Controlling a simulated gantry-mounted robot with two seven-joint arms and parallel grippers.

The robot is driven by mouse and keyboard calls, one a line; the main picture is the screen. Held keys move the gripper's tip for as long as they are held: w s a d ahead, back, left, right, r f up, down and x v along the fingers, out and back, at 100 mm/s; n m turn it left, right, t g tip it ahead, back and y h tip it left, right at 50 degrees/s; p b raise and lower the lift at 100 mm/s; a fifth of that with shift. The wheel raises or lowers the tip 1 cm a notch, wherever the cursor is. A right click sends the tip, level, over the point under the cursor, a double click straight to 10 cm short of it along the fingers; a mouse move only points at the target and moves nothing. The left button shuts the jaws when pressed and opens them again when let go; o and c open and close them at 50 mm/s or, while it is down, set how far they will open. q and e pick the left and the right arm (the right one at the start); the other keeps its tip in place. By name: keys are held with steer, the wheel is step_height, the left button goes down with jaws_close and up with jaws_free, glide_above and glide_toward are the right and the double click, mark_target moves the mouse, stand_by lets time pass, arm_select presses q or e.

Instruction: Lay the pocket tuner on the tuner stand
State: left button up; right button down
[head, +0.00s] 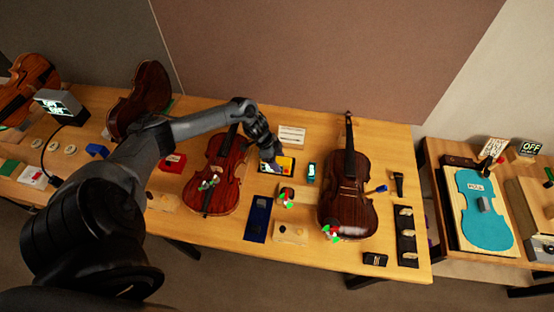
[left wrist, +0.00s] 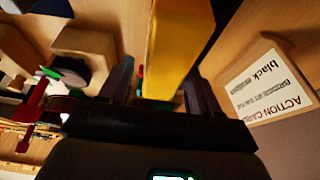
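A small dark device with a teal face (head: 311,172) lies on the bench between the two violins; it may be the pocket tuner, but it is too small to be sure. I cannot make out which item is the tuner stand. My right gripper is out of view.
A reddish violin (head: 212,175) lies left of the gripper and a dark violin (head: 348,190) right. A white card (head: 292,136) stands behind, also seen in the left wrist view (left wrist: 268,82). A blue tray (head: 258,219) and a wooden block (head: 290,233) lie in front.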

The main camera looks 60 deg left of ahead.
arm_select(q)
steer(key=shift+a+f, duration=0.15)
steer(key=shift+a, duration=0.15)
steer(key=shift+r, duration=0.5)
steer(key=v, duration=0.9)
steer(key=shift+s+r+p, duration=0.2)
steer(key=shift+r+p, duration=0.1)
steer(key=shift+p, duration=0.05)
steer(key=shift+r, duration=0.15)
